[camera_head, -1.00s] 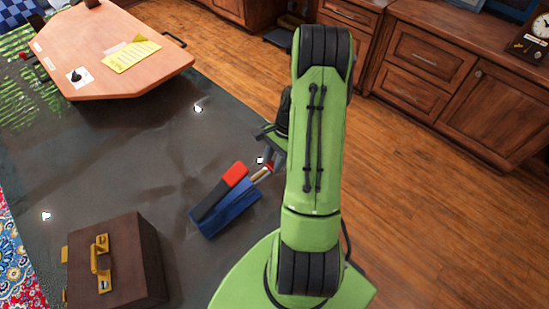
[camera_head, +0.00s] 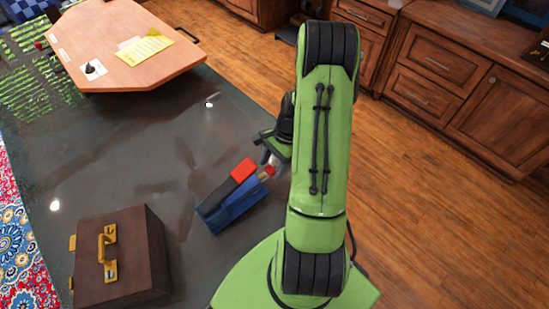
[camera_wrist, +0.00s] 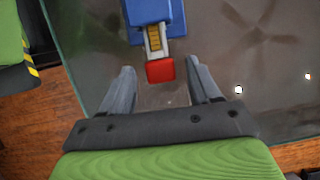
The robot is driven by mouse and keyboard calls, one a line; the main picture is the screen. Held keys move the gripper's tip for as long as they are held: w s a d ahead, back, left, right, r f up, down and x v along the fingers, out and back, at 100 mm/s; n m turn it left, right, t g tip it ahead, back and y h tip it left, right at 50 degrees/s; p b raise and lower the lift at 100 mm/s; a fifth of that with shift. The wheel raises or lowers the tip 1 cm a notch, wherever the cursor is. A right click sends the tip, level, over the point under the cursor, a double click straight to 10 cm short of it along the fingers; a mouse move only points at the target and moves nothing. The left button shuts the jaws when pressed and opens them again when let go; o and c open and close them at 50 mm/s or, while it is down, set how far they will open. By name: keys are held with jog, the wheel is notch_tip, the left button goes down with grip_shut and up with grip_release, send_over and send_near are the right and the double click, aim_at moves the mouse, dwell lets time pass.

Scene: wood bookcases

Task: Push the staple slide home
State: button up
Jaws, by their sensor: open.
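The stapler (camera_head: 228,207) lies on the dark glossy tabletop, a blue body with a black and red top part. Its slide (camera_head: 267,173) sticks out of the end towards my arm. In the wrist view the blue body (camera_wrist: 155,10) is at the top, and the metal slide (camera_wrist: 154,40) with yellowish staples ends in a red block (camera_wrist: 160,70). My gripper (camera_wrist: 160,66) is open, one finger on each side of the red block, with gaps visible on both sides. In the head view my gripper (camera_head: 268,148) is partly hidden by my arm.
A brown briefcase (camera_head: 130,262) with a brass handle stands left of the stapler. A wooden board (camera_head: 130,45) with a yellow paper (camera_head: 145,49) lies at the back left. The tabletop (camera_head: 140,150) between them is clear. Wooden cabinets (camera_head: 440,80) stand beyond the floor.

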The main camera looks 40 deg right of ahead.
jog(key=p+v, duration=0.4)
jog(key=v, duration=1.1)
jog(key=shift+r, duration=0.35)
jog(key=shift+c, duration=0.4)
